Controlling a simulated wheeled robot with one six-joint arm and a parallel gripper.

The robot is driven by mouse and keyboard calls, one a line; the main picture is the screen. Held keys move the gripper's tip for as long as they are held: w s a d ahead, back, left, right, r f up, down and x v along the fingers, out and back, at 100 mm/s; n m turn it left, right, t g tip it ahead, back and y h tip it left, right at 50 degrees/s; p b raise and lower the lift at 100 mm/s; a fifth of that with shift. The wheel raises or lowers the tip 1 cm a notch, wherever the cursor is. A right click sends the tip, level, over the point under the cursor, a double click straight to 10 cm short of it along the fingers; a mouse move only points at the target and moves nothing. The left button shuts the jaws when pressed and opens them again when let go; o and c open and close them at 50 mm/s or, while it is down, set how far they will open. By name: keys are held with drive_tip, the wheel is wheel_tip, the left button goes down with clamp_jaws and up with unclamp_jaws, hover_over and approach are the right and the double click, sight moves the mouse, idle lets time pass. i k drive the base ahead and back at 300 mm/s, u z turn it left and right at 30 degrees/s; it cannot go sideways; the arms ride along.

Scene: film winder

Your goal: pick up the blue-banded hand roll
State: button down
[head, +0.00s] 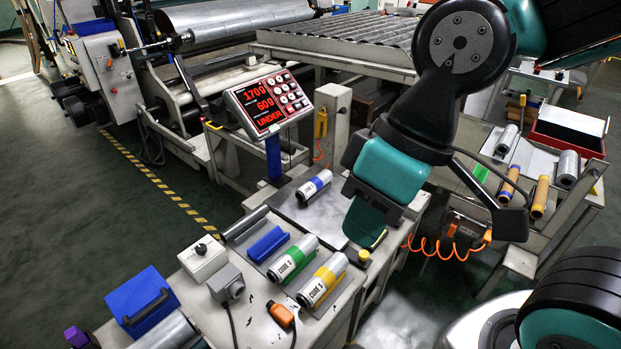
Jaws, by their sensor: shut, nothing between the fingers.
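The blue-banded hand roll (314,185) is a silver cylinder with a blue and white band. It lies on its side on a grey metal plate (345,203) beside the post of the red display, apart from my gripper. My gripper (374,240) is to the right of the roll and lower in the picture, pointing down over the right edge of the bench. It is shut and empty. My wrist hides part of it, and its fingertips are hard to make out.
On the bench lie a green-banded roll (294,258), a yellow-banded roll (322,279), a blue block (268,244) and an orange-tipped tool (281,314). The lit display (268,102) stands behind the blue-banded roll. A side table (545,225) with more rolls stands right.

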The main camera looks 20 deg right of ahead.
sight(316, 184)
drive_tip(key=k, duration=0.65)
drive_tip(key=z, duration=0.45)
drive_tip(key=i, duration=1.7)
drive_tip(key=u, duration=0.7)
